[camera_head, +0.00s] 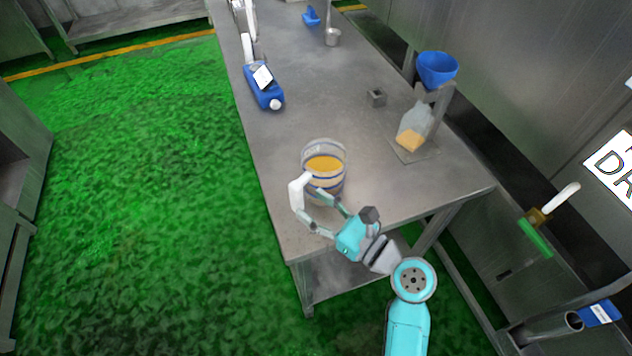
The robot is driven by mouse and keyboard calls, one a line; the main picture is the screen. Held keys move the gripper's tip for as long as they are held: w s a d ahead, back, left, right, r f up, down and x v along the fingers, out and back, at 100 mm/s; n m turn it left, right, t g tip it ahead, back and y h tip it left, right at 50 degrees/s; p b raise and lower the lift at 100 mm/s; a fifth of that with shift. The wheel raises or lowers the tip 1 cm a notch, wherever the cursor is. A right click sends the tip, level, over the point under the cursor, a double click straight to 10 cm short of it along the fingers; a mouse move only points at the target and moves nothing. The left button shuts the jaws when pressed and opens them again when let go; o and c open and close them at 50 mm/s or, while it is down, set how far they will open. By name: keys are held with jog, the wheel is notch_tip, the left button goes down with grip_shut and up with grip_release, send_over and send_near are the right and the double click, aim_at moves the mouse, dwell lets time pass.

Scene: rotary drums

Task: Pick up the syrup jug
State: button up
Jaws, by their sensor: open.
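The syrup jug (324,160) is a clear round container with amber liquid and blue bands. It stands upright near the front end of the steel table (340,112). Its white handle (296,190) is on the near left side. My gripper (309,204) reaches in from the lower right. Its two fingers are spread, with the tips close to the handle and the jug's lower front. I cannot tell whether the tips touch the handle. The fingers partly cover the jug's base.
A clear flask with amber liquid (411,138) stands right of the jug, under a blue funnel (437,68) on a stand. A small metal block (376,97) lies behind. A blue canister (264,86) lies near the left edge.

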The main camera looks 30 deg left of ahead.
aim_at(301, 198)
jog(key=shift+w+a, duration=0.15)
jog(key=shift+a, duration=1.2)
jog(key=shift+w+a, duration=0.15)
jog(key=shift+a, duration=1.15)
grip_shut()
